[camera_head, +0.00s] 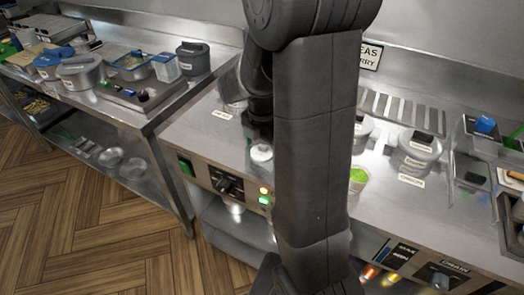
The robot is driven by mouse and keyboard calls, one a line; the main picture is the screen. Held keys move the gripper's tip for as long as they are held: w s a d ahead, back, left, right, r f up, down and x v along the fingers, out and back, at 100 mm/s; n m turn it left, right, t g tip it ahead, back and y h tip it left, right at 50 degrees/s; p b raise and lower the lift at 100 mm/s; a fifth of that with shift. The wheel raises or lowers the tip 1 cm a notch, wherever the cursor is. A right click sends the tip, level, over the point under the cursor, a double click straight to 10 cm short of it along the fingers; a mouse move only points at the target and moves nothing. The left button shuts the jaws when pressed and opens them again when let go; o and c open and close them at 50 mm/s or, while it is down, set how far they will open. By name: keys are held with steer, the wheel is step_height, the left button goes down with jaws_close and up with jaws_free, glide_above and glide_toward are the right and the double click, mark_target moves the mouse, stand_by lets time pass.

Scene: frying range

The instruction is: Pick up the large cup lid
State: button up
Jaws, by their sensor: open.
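My gripper (259,128) is a dark shape at the left side of my arm, pointing down over the steel counter. It is open, and its fingers are largely hidden by my arm. A small round white piece (261,153) is just below it on the counter. It may be the large cup lid, but I cannot tell for sure. I cannot tell whether the gripper touches it. A clear cup with green contents (358,176) stands right of my arm.
Lidded steel pots (418,150) stand at the right, by a slotted rack (402,110). Trays (472,172) lie at the far right. A second counter at the left holds pots and a dark tray (146,96). My arm hides the counter's middle.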

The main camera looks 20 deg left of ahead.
steer(key=c, duration=1.1)
steer(key=shift+o, duration=0.2)
steer(key=shift+r, duration=0.1)
